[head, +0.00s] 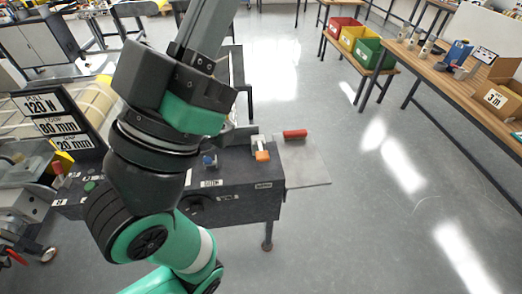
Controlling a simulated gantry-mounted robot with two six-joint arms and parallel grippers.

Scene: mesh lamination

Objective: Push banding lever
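A dark machine bench (235,200) stands in the middle of the head view, with small white labels on its front that are too small to read surely. A white lever with an orange end (262,154) stands at its right part; I take it for the banding lever. A red handle (295,134) lies on a grey metal plate (308,168) to the right of it. My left arm, teal and black, rises across the bench on the left. My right gripper is not in view.
A black sign (50,122) with 120 N and 80 mm stands at the left. A blue knob (209,160) sits on the bench beside my arm. Red, yellow and green bins (368,52) and a wooden table (455,85) with a carton are at the back right. The floor at right is clear.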

